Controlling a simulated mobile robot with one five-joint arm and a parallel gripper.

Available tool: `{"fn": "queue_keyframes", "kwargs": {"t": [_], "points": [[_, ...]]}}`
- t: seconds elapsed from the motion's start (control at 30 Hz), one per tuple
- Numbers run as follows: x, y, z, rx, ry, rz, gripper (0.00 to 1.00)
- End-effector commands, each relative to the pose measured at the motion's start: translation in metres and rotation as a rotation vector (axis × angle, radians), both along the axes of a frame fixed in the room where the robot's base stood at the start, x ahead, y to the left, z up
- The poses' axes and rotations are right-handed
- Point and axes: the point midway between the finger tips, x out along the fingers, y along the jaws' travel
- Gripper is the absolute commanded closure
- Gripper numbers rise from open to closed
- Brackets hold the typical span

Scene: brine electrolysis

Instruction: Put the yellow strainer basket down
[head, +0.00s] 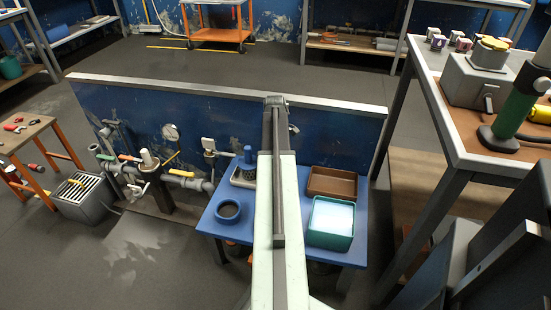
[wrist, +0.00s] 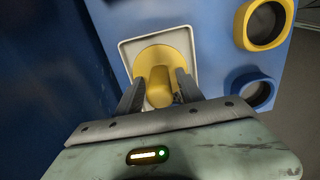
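The yellow strainer basket (wrist: 160,88) shows in the wrist view as a round yellow piece with an upright knob. It is at the pale square holder (wrist: 127,48) on the blue table; I cannot tell if it rests there. My gripper (wrist: 160,82) has one finger on each side of the knob. Narrow gaps seem to show, but I cannot tell whether the fingers press on it. In the head view my arm covers the basket and fingertips.
A yellow ring-shaped cup (wrist: 265,24) and a blue one (wrist: 255,92) stand beside the holder. The blue table (head: 218,222) also bears a blue-knobbed piece (head: 245,165), a brown tray (head: 332,183) and a teal tray (head: 331,242). A low blue wall (head: 340,128) stands behind.

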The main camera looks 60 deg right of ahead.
Motion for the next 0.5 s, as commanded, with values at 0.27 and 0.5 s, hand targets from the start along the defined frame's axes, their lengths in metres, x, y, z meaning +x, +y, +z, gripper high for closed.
{"fn": "queue_keyframes", "kwargs": {"t": [0.27, 0.5], "points": [[0.000, 0.000, 0.000, 0.000, 0.000, -0.001, 0.52], [-0.001, -0.001, 0.017, 0.000, 0.000, -0.001, 0.52]]}}
